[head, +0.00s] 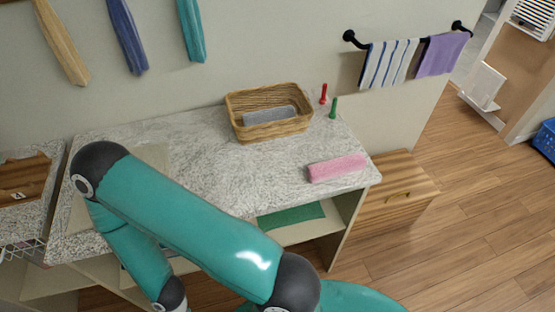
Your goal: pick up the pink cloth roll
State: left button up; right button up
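The pink cloth roll (338,168) lies on the speckled stone counter (215,170), close to its front right corner. It is fully visible and nothing touches it from above. One of my teal arms crosses the lower left of the head view, in front of the counter. No gripper fingers show in this view, so neither gripper's state can be seen.
A wicker basket (268,130) with a grey cloth (270,115) stands at the counter's back. A red peg (323,94) and a green peg (333,108) stand beside it. A green folded cloth (291,215) lies on the shelf below. The counter's middle is clear.

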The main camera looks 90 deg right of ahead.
aim_at(333, 168)
jog(key=u, duration=1.4)
jog(key=i, duration=0.1)
jog(key=z, duration=2.75)
jog(key=i, duration=0.25)
jog(key=z, duration=2.15)
jog(key=k, duration=0.5)
jog(key=u, duration=0.8)
jog(key=k, duration=0.8)
jog(key=z, duration=0.55)
jog(key=i, duration=0.95)
jog(key=z, duration=0.05)
